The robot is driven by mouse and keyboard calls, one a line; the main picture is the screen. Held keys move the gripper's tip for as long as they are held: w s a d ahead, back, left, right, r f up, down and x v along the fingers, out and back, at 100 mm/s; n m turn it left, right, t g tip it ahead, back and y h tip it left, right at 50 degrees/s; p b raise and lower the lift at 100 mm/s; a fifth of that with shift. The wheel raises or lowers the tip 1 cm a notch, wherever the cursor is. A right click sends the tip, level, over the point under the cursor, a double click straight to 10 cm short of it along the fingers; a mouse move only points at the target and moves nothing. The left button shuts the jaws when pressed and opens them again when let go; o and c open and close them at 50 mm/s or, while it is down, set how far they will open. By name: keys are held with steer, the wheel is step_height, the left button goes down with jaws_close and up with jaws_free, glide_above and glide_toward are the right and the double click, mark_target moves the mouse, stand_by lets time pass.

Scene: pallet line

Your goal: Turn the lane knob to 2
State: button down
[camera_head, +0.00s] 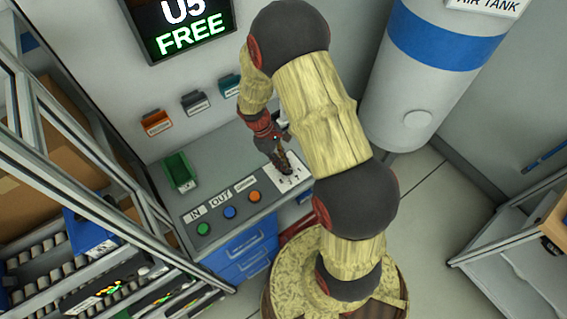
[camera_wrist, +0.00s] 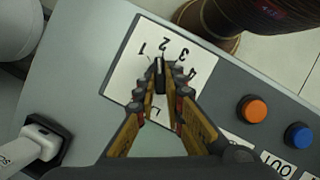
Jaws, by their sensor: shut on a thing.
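The lane knob (camera_wrist: 159,72) is a dark, narrow bar on a white plate (camera_wrist: 123,72) printed with 1, 2, 3 and 4 around it. My gripper (camera_wrist: 161,77) is shut on the knob, one finger on each side. The knob's far end points up in the wrist view, roughly toward the 2; I cannot make out a pointer mark. In the head view my gripper (camera_head: 281,160) reaches down onto the plate (camera_head: 293,183) at the right end of the grey console, and it hides the knob.
Green (camera_head: 204,229), blue (camera_head: 229,212) and orange (camera_head: 254,197) buttons sit on the console near its front edge. A green bin (camera_head: 180,172) stands at its left. A white air tank (camera_head: 425,75) stands behind right; a metal-framed rack (camera_head: 75,140) is at left.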

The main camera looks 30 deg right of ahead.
steer(key=shift+d+m+y, duration=0.1)
steer(key=shift+m+y, duration=0.2)
steer(key=shift+m, duration=0.6)
steer(key=c, duration=1.9)
jaws_free()
steer(key=shift+w, duration=0.1)
steer(key=v, duration=1.2)
steer(key=shift+w+m, duration=0.1)
steer(key=shift+m, duration=0.2)
